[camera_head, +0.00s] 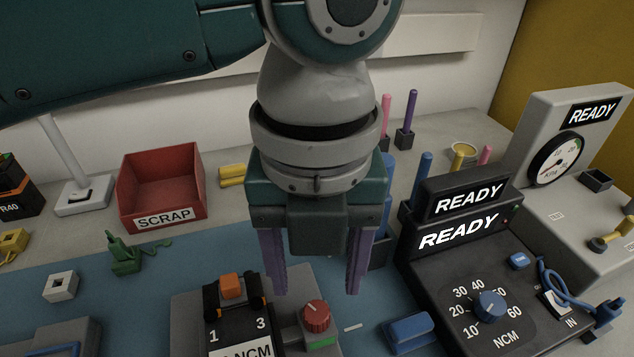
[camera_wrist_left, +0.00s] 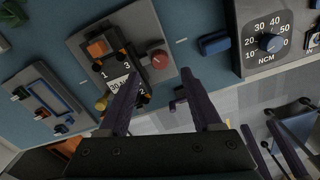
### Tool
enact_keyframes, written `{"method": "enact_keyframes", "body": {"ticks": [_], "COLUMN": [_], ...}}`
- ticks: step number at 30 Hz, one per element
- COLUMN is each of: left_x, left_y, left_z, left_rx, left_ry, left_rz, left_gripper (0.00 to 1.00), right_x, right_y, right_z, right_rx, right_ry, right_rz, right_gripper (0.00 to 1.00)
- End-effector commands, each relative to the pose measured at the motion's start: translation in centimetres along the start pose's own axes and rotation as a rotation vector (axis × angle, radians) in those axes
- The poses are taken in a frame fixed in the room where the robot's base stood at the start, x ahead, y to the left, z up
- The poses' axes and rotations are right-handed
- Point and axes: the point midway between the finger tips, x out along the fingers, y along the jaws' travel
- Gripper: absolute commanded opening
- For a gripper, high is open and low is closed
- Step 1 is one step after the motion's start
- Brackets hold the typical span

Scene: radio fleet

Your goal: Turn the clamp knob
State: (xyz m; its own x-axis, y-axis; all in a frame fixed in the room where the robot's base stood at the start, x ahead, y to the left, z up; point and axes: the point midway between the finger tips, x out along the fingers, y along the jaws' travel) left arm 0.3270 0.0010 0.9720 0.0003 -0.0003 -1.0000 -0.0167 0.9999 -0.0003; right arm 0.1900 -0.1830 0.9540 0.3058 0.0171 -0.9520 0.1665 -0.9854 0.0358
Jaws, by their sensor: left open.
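The clamp knob appears to be the red knob (camera_head: 316,316) on the right side of a grey fixture (camera_head: 190,310), above a green patch. It also shows in the left wrist view (camera_wrist_left: 159,60). The fixture holds a black block (camera_head: 238,325) marked 1, 3 and NCM, with an orange piece (camera_head: 231,286) on top. My left gripper (camera_head: 315,288) points down over the knob, open and empty. In the left wrist view its two purple fingers (camera_wrist_left: 161,80) are spread, with the knob beyond the gap between their tips. I see no contact with the knob.
The black NCM unit (camera_head: 490,270) with a blue dial and READY displays stands to the right. A blue block (camera_head: 409,331) lies between it and the fixture. A red SCRAP bin (camera_head: 163,185) stands back left. A gauge unit (camera_head: 570,150) is at far right.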

Motion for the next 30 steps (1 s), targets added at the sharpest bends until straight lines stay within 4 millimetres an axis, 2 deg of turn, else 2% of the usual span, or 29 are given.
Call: {"method": "enact_keyframes", "body": {"ticks": [3,7,18,21,23,26,30], "left_x": [-2.3,-3.7,-4.2,-4.1,-4.1,-4.3,-5.5], "left_y": [0.0,0.0,0.0,-0.5,-1.2,-2.9,-4.2], "left_z": [0.1,0.0,0.0,-0.6,-1.5,-3.6,-5.9], "left_rx": [0.001,0.0,-0.001,-0.034,-0.095,-0.295,-0.766], "left_ry": [-0.004,-0.001,0.0,0.009,0.021,0.06,0.145], "left_rz": [-0.001,-0.001,-0.001,-0.026,-0.065,-0.174,-0.348], "left_gripper": [0.66,0.66,0.66,0.66,0.66,0.66,0.66], "right_x": [-0.3,-0.3,-0.3,-0.6,-1.0,-2.0,-3.6], "right_y": [0.0,-0.1,-0.1,-0.1,-0.1,0.0,0.0], "right_z": [-0.1,-0.1,-0.1,-0.2,-0.4,-0.7,-1.2], "right_rx": [0.001,0.002,0.004,0.004,0.004,0.004,0.004], "right_ry": [0.0,0.001,0.001,0.001,0.001,0.001,0.001], "right_rz": [-0.001,-0.002,-0.003,-0.003,-0.003,-0.003,-0.003], "right_gripper": [0.5,0.5,0.5,0.5,0.5,0.5,0.5]}}
